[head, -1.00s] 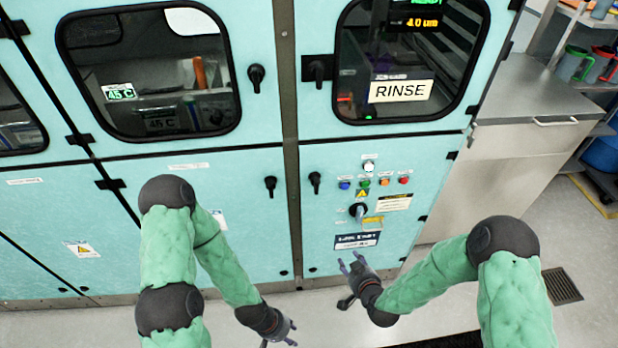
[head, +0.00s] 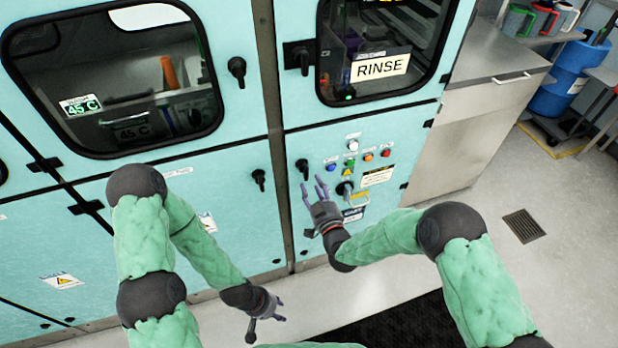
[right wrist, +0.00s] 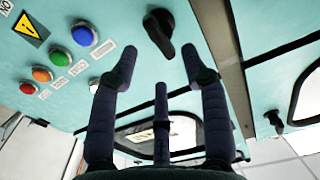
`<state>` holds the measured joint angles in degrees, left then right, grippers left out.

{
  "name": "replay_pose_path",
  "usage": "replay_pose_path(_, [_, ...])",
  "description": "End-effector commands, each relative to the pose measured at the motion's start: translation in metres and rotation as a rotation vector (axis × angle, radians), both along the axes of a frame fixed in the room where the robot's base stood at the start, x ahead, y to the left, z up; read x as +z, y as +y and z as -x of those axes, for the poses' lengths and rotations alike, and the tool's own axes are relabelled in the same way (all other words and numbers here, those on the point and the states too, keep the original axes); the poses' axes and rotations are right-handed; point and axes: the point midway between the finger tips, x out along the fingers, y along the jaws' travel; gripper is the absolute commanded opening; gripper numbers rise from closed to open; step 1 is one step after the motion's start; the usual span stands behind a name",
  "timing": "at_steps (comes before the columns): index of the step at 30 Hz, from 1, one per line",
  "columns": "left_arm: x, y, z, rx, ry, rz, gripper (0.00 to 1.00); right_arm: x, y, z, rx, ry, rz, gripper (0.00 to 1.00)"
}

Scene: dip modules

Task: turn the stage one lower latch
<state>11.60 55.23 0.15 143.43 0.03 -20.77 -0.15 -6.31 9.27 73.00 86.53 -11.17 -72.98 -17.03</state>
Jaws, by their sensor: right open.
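Two black lower latches sit either side of the dark post in the head view: a left one (head: 258,180) on the left lower door and a right one (head: 302,168) on the button panel. I cannot read which is stage one. My right gripper (head: 312,184) is open and empty, just below the right latch. In the right wrist view, the right latch (right wrist: 158,32) is ahead of my spread fingers (right wrist: 160,70), apart from them. My left gripper (head: 280,308) is low near the floor, open and empty, away from both latches.
Coloured buttons (head: 351,146) and a black rotary switch (head: 344,188) are close right of my right gripper. Upper latches (head: 236,70) stand beside the windows. A steel counter (head: 470,130) and blue drum (head: 560,80) are at right.

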Motion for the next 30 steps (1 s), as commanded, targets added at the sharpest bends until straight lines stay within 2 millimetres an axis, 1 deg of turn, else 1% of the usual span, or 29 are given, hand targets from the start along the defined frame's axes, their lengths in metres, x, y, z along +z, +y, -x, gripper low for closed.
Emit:
replay_pose_path(1, [-0.003,0.0,0.0,0.0,0.0,0.0,0.4,-0.001,0.003,-0.009,0.0,-0.002,-0.001,0.46])
replay_pose_path(3, [-0.005,0.0,0.0,0.0,0.0,0.0,0.4,-0.002,0.006,-0.019,0.0,0.0,0.0,0.46])
replay_pose_path(9, [-0.008,0.0,0.0,0.0,0.0,0.0,0.4,-0.001,0.012,-0.039,-0.001,0.0,-0.001,0.46])
replay_pose_path(14, [-0.008,0.0,0.0,0.0,0.0,0.0,0.4,-0.001,0.014,-0.044,0.0,0.002,0.0,0.46])
replay_pose_path(21, [-0.008,0.0,0.0,0.0,0.0,0.0,0.4,0.0,0.014,-0.044,-0.001,0.001,-0.001,0.46])
replay_pose_path(23, [-0.008,0.0,0.0,0.0,-0.001,0.0,0.4,0.0,0.014,-0.044,-0.001,0.001,-0.001,0.29])
replay_pose_path(24, [-0.008,0.0,0.0,0.0,-0.001,0.0,0.4,0.0,0.014,-0.044,-0.001,0.001,-0.001,0.18])
replay_pose_path(26, [-0.008,0.0,0.0,0.0,-0.001,0.0,0.4,0.0,0.014,-0.044,-0.001,0.002,0.0,0.01])
replay_pose_path(30, [-0.008,0.0,0.0,0.0,-0.001,0.0,0.4,0.0,0.014,-0.044,-0.001,0.002,0.0,0.0])
